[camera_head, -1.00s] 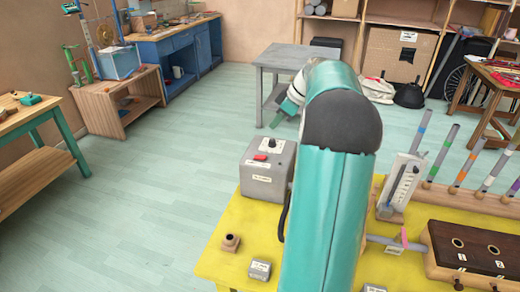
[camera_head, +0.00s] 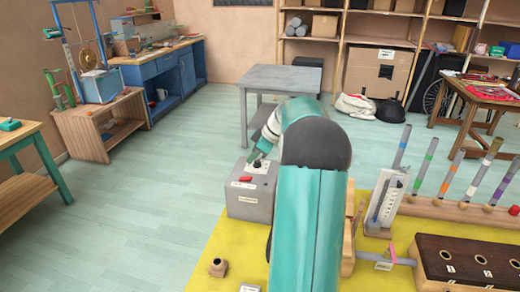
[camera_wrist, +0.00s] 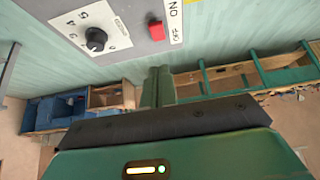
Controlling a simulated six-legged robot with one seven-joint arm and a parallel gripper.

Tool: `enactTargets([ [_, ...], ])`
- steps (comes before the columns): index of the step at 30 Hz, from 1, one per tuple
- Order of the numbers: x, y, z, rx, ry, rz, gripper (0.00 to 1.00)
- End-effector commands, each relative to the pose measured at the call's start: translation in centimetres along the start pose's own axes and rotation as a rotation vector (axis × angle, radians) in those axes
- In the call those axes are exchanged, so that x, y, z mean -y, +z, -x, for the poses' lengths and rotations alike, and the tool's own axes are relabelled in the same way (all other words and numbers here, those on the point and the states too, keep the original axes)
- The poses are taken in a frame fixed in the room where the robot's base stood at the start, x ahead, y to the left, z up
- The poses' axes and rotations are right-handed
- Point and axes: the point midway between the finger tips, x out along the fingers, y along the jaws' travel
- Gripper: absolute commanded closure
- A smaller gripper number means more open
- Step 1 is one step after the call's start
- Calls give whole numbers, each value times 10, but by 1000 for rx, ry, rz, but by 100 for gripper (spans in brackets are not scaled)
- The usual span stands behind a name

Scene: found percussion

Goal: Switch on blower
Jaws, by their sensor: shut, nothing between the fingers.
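The blower control is a grey box (camera_head: 250,203) on the near yellow table, left of my arm in the head view. Its top has a red switch (camera_head: 246,179) and a dark dial. In the wrist view the red switch (camera_wrist: 156,30) sits beside an ON/OFF label (camera_wrist: 175,20), with the black dial knob (camera_wrist: 96,39) on a numbered plate to its left. My gripper (camera_wrist: 158,85) is shut and empty, its fingertips below the switch in that picture. In the head view my gripper (camera_head: 255,158) is at the box's back edge, close to the dial; contact cannot be told.
The yellow table (camera_head: 225,245) also holds a white upright gauge (camera_head: 386,200), a row of coloured-band tubes (camera_head: 450,173) and a dark wooden box with holes (camera_head: 470,262). A grey table (camera_head: 283,80) stands behind. Floor to the left is clear.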

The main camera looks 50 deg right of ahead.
Motion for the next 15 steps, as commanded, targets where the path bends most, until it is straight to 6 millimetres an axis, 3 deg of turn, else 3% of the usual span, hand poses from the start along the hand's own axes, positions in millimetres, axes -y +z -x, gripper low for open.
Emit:
enactTargets([
  [4, 1, 0, -31, 0, -4, 0, 100],
  [9, 0, 20, -47, 0, -2, -2, 100],
  [15, 0, 28, -54, 0, 1, 0, 100],
])
